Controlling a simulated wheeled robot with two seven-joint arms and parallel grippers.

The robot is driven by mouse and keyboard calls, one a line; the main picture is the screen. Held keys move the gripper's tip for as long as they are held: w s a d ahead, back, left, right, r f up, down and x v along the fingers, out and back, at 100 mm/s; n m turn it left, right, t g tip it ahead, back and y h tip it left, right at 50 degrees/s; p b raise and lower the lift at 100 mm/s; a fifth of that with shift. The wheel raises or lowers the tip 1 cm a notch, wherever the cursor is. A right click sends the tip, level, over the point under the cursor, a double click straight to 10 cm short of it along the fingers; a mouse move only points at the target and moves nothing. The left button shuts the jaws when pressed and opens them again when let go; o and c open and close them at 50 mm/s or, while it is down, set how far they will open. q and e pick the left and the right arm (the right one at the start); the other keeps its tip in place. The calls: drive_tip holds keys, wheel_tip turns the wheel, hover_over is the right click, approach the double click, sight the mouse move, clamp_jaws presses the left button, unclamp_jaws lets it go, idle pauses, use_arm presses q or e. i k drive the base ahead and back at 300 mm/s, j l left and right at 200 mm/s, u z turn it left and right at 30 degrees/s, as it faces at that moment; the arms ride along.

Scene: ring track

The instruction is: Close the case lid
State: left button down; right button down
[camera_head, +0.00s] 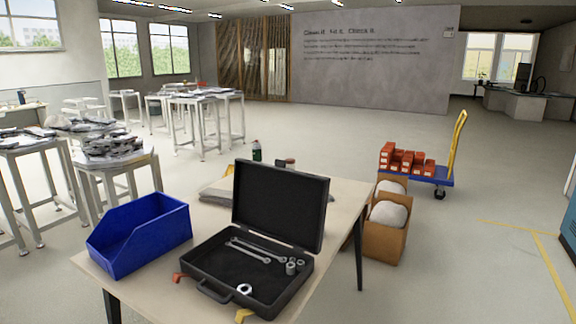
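A black case (216,287) lies on the near part of a light wooden table. Its lid (281,205) stands upright at the back, so the case is open. Inside the base lie wrenches (250,250), several small sockets (292,266) and a nut or ring (244,289). Neither of my grippers shows in this view.
A blue open bin (138,237) stands left of the case on the table (345,190). Behind the lid are grey folded material (216,196) and a dark green bottle (256,151). Cardboard boxes (384,240) stand right of the table. A cart (432,176) with orange boxes is farther back.

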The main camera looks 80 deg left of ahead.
sight(279, 203)
drive_tip(key=i+j+u, duration=0.1)
drive_tip(key=i+u, duration=0.25)
drive_tip(key=u, duration=0.15)
drive_tip(key=i+u, duration=0.3)
drive_tip(key=u, duration=0.15)
drive_tip(key=i+l+u, duration=0.15)
drive_tip(key=i+u, duration=0.15)
drive_tip(key=u, duration=0.2)
